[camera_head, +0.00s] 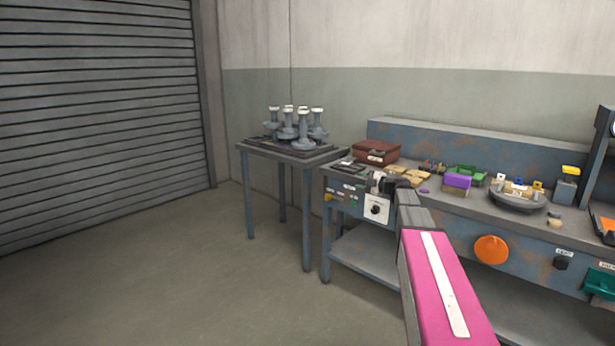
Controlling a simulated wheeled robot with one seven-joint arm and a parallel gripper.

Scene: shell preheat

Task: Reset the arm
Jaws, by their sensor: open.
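My arm, with a pink link and a white stripe, reaches from the bottom edge up toward the left end of the workbench (560,272). My gripper (379,181) is at its far end, small in the view, over or in front of the bench's left end. It is open, and I see nothing held in it. The arm link hides part of the bench front. I cannot tell whether the gripper touches anything on the bench.
A side table (248,148) with several grey pedestal-like parts (303,130) stands left of the bench. On the bench are a brown box (376,152), a purple block (457,181) and a round grey tray (517,206). The floor (150,270) at left is clear, before a roller shutter (95,110).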

